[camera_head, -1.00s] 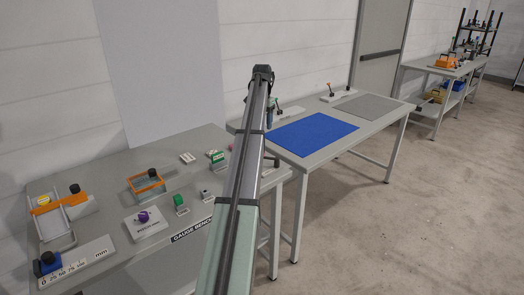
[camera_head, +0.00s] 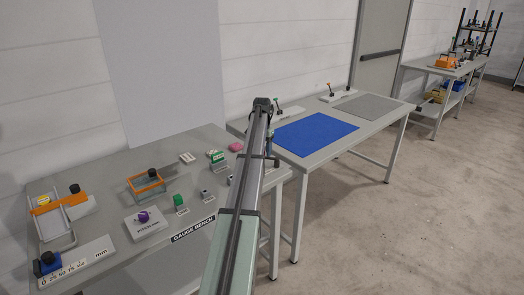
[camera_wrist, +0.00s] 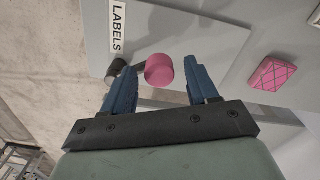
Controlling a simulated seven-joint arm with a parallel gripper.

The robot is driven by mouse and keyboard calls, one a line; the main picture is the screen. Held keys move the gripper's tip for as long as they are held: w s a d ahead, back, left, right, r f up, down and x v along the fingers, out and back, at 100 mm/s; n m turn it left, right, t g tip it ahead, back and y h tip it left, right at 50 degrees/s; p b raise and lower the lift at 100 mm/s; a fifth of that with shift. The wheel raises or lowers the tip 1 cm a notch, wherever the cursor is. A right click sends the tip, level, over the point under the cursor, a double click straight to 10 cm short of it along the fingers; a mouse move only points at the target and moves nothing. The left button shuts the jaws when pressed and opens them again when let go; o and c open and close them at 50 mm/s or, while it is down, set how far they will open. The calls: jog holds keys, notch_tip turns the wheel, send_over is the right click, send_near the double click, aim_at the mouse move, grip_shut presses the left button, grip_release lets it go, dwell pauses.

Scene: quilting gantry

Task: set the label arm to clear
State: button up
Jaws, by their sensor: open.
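In the wrist view a pink round knob (camera_wrist: 159,70) shows between my two blue fingertips; I cannot tell how far below them it is. A grey piece beside the knob, partly hidden, may be the label arm, but its setting is not clear. A black-topped cylinder (camera_wrist: 117,70) stands left of it, near my left finger. The white LABELS plate (camera_wrist: 117,27) lies just above. My gripper (camera_wrist: 160,74) is open, with nothing held. In the head view the knob is not discernible, hidden by my arm.
A pink hatched block (camera_wrist: 271,73) lies right of my gripper; it also shows in the head view (camera_head: 236,147). The gauge bench (camera_head: 105,205) carries several small gauges and blocks at left. A table with a blue mat (camera_head: 315,133) stands behind right. Open floor lies at right.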

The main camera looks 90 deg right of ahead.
jog(key=shift+f, duration=0.15)
grip_shut()
dwell(0.6)
